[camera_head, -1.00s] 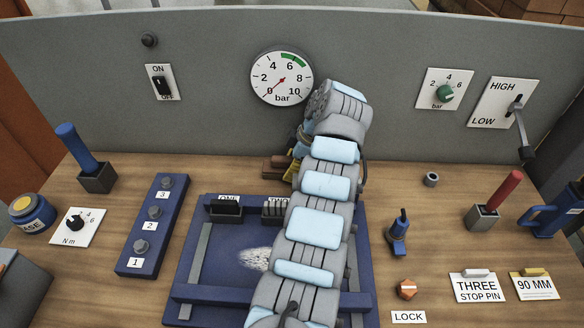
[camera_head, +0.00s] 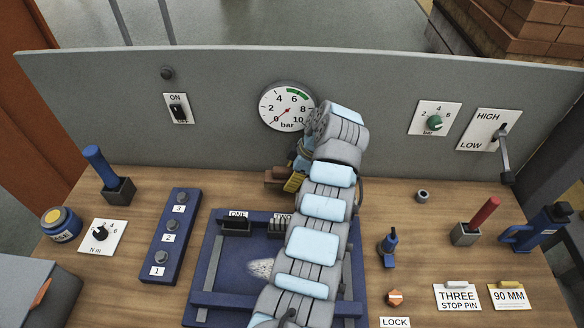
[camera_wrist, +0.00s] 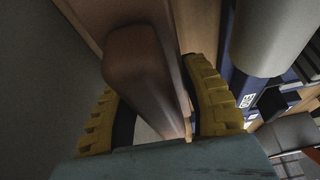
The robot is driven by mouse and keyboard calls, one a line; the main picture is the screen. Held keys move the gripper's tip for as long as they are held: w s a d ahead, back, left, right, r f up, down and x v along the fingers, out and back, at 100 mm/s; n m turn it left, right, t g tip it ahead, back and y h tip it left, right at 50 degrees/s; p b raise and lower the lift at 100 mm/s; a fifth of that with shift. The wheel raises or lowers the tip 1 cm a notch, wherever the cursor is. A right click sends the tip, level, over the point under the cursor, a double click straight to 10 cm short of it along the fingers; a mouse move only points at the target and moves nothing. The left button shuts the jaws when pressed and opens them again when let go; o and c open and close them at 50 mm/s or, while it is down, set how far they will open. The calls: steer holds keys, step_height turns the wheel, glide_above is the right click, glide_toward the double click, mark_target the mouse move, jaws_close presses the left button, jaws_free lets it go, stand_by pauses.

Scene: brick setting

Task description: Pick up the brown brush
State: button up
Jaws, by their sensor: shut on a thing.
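The brown brush (camera_wrist: 145,75) lies between the two yellow-padded fingers of my gripper (camera_wrist: 160,110) in the wrist view. The fingers are shut on it, one on each side. In the head view, the brush (camera_head: 277,177) shows as a brown piece at the back of the bench, below the pressure gauge. My gripper (camera_head: 294,182) is beside it there, partly hidden by my own arm. I cannot tell whether the brush touches the bench.
A grey back panel with a gauge (camera_head: 287,106) stands close behind. The blue fixture (camera_head: 228,275) lies in front, under my arm. A blue-handled tool in a block (camera_head: 118,190) is at left, a red-handled one (camera_head: 465,235) at right. Bare wood lies left of the brush.

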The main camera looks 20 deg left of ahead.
steer(key=shift+s+a+r+p, duration=0.15)
steer(key=shift+s+r+p, duration=1.2)
steer(key=shift+s+p, duration=0.95)
steer(key=shift+s+a+r+p, duration=0.1)
steer(key=shift+s+r+p, duration=1.45)
steer(key=shift+p, duration=1.25)
steer(key=shift+s+a+r+p, duration=0.15)
steer(key=shift+s+r+p, duration=0.95)
steer(key=shift+s+p, duration=1.35)
steer(key=shift+w, duration=0.2)
steer(key=o, duration=0.6)
steer(key=c, duration=0.4)
